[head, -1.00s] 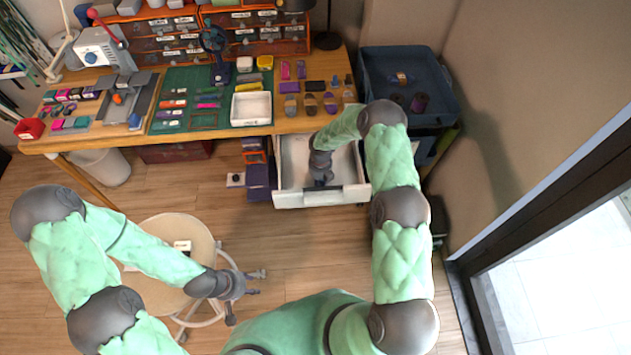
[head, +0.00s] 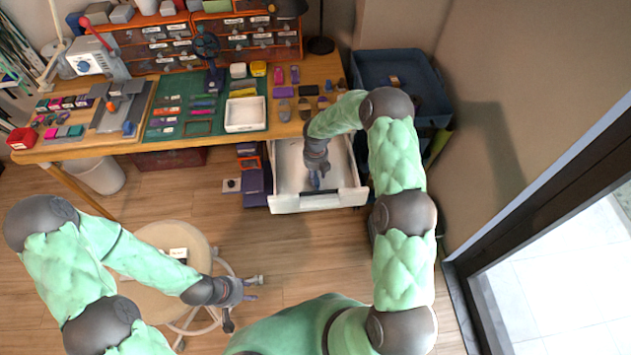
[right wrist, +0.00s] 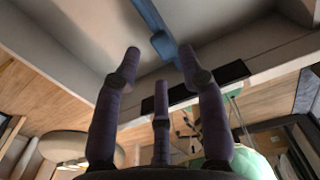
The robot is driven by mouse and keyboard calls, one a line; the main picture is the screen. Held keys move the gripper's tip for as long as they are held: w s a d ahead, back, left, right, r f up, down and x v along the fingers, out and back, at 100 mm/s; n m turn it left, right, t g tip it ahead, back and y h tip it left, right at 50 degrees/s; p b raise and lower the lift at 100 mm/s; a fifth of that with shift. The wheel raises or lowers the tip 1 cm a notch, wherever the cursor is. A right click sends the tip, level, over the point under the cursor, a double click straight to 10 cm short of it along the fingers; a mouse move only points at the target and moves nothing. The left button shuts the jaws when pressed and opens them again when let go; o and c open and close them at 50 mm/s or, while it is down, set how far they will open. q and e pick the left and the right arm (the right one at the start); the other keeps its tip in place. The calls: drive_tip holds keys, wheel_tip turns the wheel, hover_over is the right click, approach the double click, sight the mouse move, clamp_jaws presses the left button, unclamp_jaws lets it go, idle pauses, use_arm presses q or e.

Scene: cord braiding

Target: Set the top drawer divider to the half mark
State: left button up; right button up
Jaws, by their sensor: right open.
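The white top drawer (head: 291,203) under the desk's right part is pulled out, and its inside looks mostly empty. A blue divider (head: 315,181) shows in it, partly hidden by my right gripper. In the right wrist view the divider (right wrist: 146,14) is a blue strip with a thicker block, just beyond the fingertips. My right gripper (right wrist: 158,62) is open, with its fingers spread on either side of the block; I cannot tell whether they touch it. No half mark is readable. My left gripper (head: 250,288) is away from the drawer, beside the stool; its fingers are too small to read.
The wooden desk (head: 330,70) above the drawer holds a white tray (head: 245,114), a green mat and small parts. A blue bin (head: 400,75) stands right of the drawer. A round stool (head: 160,240) stands by my left arm. Floor before the drawer is clear.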

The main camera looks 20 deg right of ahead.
drive_tip(key=shift+r, duration=2.15)
